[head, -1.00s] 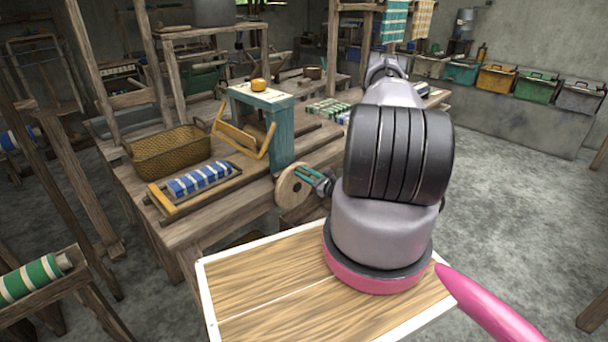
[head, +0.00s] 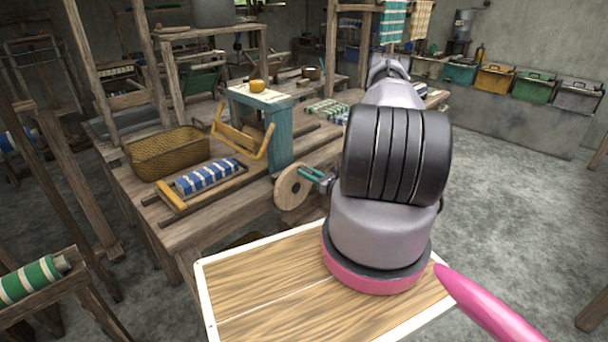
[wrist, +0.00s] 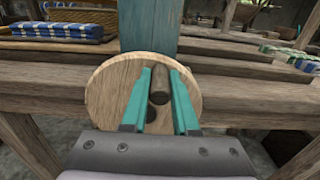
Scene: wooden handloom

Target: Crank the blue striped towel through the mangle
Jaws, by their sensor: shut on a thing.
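The blue striped towel (head: 208,177) lies folded on a wooden tray (head: 172,198) with a yellow front edge, on the workbench in front of the mangle (head: 280,140). My gripper (head: 318,176), with teal fingers, is shut on the crank's wooden peg (wrist: 160,76), one finger on each side. The towel and its tray also show at the upper left of the wrist view (wrist: 62,33). My arm hides the right part of the bench.
A wicker basket (head: 166,152) stands on the bench left of the tray. Bench timbers run close beside the disc.

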